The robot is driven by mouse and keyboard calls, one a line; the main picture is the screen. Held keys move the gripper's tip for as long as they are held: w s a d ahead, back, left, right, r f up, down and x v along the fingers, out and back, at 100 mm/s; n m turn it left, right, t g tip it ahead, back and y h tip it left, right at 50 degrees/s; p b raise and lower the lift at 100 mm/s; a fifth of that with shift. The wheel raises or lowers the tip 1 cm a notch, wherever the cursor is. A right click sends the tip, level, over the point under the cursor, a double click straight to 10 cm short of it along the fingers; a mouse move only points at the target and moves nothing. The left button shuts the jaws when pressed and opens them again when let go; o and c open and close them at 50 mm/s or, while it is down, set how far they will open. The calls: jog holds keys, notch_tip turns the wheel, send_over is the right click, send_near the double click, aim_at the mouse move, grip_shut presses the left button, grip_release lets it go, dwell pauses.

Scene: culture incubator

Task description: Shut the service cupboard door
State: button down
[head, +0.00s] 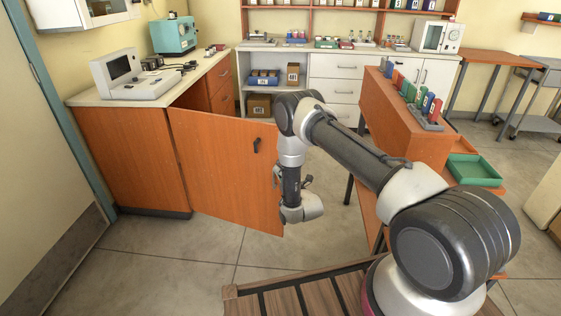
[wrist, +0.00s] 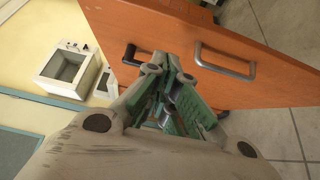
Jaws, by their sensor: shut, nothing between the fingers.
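The service cupboard (head: 130,155) is the orange unit under the counter at the left in the head view. Its orange door (head: 220,165) stands wide open, swung out towards me. A dark handle (head: 257,145) sits near the door's free edge. In the wrist view the door (wrist: 150,25) fills the top, with a grey bar handle (wrist: 225,62) right of my fingertips and a dark handle-like part to their left. My gripper (wrist: 168,68) is shut and empty, close to the door; contact cannot be told. In the head view its fingers are mostly hidden by my wrist at the door's free edge.
An orange bench (head: 390,115) with a rack of coloured items and a green tray (head: 474,170) stands close on the right of my arm. White drawers (head: 335,88) line the back. The grey floor (head: 180,255) in front of the door is clear.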

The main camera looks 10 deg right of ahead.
aim_at(275, 153)
jog(key=shift+w+d, duration=0.2)
jog(key=shift+w, duration=1.05)
jog(key=shift+w+d, duration=0.2)
jog(key=shift+w, duration=1.1)
jog(key=shift+w+d, duration=0.2)
jog(key=shift+w, duration=1.05)
